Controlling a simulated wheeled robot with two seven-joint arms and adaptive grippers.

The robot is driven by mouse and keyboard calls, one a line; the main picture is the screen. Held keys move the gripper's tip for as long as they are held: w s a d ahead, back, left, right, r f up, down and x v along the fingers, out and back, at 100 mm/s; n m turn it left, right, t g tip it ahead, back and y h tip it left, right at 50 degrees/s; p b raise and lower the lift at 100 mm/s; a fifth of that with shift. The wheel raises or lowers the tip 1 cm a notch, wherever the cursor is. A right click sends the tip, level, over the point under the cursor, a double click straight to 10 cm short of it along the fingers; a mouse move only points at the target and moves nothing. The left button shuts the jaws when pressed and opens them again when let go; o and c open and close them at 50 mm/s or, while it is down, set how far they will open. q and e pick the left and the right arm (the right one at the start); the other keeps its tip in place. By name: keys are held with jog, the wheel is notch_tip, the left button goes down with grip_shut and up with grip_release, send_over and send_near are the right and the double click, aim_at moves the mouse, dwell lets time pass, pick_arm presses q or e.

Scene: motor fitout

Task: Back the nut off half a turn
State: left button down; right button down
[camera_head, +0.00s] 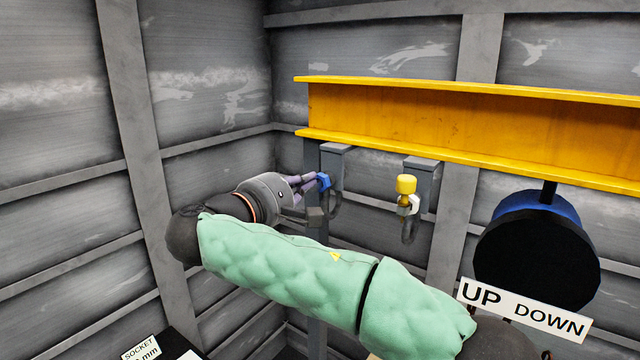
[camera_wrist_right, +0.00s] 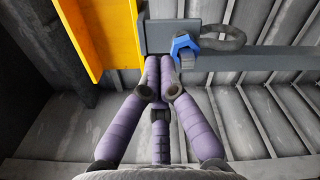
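A blue nut-like piece (camera_head: 323,181) sits at the left bracket under the yellow beam. It also shows in the right wrist view (camera_wrist_right: 184,47), beside a dark ring. My right gripper (camera_head: 313,184) reaches it from the left in the head view. In the right wrist view its purple fingers (camera_wrist_right: 159,66) come together at the tips, just left of the blue piece. I see nothing between them; whether they touch the piece I cannot tell. A yellow piece (camera_head: 405,186) sits at the second bracket, above a pale part and a dark ring. My left gripper is out of view.
The yellow beam (camera_head: 450,120) runs just above both brackets. A black and blue drum (camera_head: 537,255) hangs at the right, by an UP/DOWN sign (camera_head: 524,310). A SOCKET label (camera_head: 140,348) lies at the lower left. Grey panel walls stand behind.

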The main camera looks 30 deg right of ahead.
aim_at(321, 176)
jog(key=shift+f, duration=0.1)
jog(key=shift+w+d+f+b, duration=0.2)
jog(key=shift+d+f, duration=0.3)
jog(key=shift+d, duration=0.5)
jog(key=shift+w+d+f+b, duration=0.2)
jog(key=shift+d+f, duration=0.25)
jog(key=shift+d, duration=0.6)
jog(key=shift+w+d+f+b, duration=0.1)
jog(key=shift+d+f+b, duration=0.3)
jog(key=shift+d, duration=0.6)
jog(key=shift+a+f, duration=0.1)
jog(key=shift+w+a+r+p, duration=0.1)
jog(key=shift+w+r+p, duration=0.05)
jog(key=shift+r+p, duration=0.35)
jog(key=shift+w+r, duration=0.1)
jog(key=shift+r+p, duration=0.1)
jog(key=shift+p, duration=0.25)
jog(key=shift+w+a+r, duration=0.1)
jog(key=shift+w+r, duration=0.15)
jog(key=shift+w+a+r+p, duration=0.1)
jog(key=shift+w+r+p, duration=0.15)
jog(key=shift+p, duration=0.3)
